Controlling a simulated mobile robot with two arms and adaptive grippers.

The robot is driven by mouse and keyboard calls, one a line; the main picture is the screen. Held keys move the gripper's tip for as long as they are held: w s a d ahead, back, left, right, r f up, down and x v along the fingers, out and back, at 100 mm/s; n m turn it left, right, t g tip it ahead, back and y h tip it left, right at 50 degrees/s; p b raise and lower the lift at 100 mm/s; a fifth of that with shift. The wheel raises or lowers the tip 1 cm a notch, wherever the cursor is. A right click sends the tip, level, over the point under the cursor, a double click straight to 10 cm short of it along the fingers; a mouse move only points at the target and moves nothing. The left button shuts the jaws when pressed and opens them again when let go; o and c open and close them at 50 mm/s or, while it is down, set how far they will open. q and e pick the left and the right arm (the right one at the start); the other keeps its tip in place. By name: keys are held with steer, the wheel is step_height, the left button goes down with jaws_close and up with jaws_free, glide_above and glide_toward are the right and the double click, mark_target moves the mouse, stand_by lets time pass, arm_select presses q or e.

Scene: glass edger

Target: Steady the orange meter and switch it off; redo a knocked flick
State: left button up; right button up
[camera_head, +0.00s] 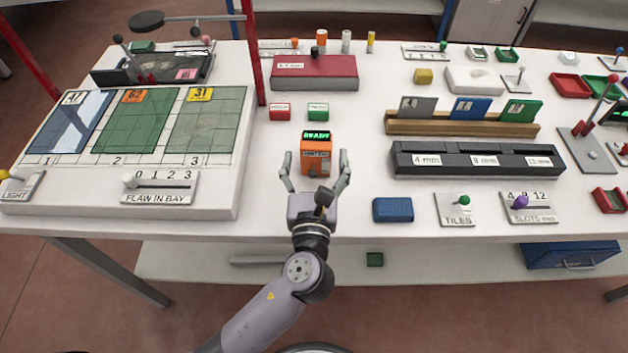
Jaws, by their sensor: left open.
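The orange meter (317,146) stands upright on the white table, left of the table's middle. Its green display is lit and seems to read READY. A label and small details show on its front, but I cannot make out the switch or its position. My left gripper (316,162) is open, with one finger on each side of the meter's lower part. Gaps show between both fingers and the meter. The gripper's palm is in front of the meter's foot and may hide part of it. My right gripper is not in view.
A small red block (280,112) and green block (318,112) lie just behind the meter. The raised panel with glass bays (245,150) is to the left. A blue block (393,210) and black slotted rack (478,172) are to the right. Bare table lies between meter and rack.

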mark_target(316, 153)
arm_select(q)
steer(key=shift+w+d, duration=0.1)
steer(key=shift+w, duration=2.2)
steer(key=shift+c, duration=0.6)
steer(key=c, duration=1.3)
